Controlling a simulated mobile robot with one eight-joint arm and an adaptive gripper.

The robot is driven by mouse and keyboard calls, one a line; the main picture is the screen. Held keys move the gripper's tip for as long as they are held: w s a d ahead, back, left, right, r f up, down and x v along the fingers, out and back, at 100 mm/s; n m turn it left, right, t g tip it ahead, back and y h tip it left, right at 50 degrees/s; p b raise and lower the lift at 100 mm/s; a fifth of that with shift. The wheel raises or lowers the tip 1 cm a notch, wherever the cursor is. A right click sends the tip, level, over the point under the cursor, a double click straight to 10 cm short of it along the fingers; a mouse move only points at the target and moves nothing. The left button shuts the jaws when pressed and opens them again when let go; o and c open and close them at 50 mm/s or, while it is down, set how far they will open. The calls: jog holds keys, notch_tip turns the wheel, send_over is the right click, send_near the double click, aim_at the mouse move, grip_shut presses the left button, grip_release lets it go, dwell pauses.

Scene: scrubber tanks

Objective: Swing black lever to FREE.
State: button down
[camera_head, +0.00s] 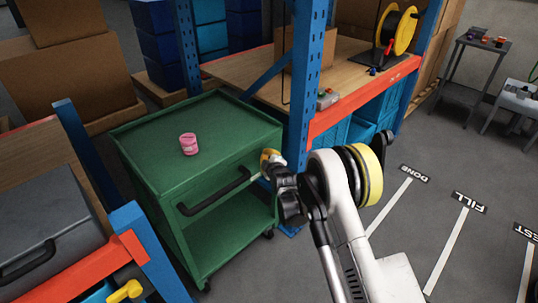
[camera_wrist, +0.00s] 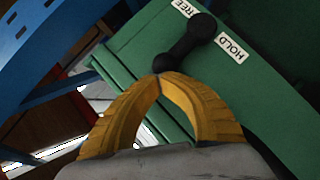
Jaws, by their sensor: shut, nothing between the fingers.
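The black lever (camera_wrist: 186,43) shows in the wrist view on the green cart, with a round, wider part at its upper right end. A FREE label (camera_wrist: 184,7) lies above it, and a HOLD label (camera_wrist: 232,48) lies to its right. My gripper (camera_wrist: 158,80) is shut and empty. Its yellow fingertips meet at the lever's lower left end; I cannot tell whether they touch it. In the head view my gripper (camera_head: 268,159) is at the cart's right front corner. I cannot make out the lever there.
The green cart (camera_head: 232,117) has a black handle (camera_head: 215,191) on its front and a pink container (camera_head: 188,144) on top. A blue rack post (camera_head: 303,90) stands close behind my gripper. Open floor (camera_head: 430,195) lies to the right.

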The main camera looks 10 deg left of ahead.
jog(key=shift+w+d+r+m+g+y, duration=0.1)
jog(key=shift+w+d+m+g+y, duration=0.05)
jog(key=shift+w+d+m+g, duration=0.4)
jog(key=shift+w+d+m+g+y, duration=0.15)
jog(key=shift+w+d+m+g, duration=0.2)
jog(key=shift+w+m+g, duration=0.25)
jog(key=shift+w+d, duration=0.4)
jog(key=shift+w, duration=0.2)
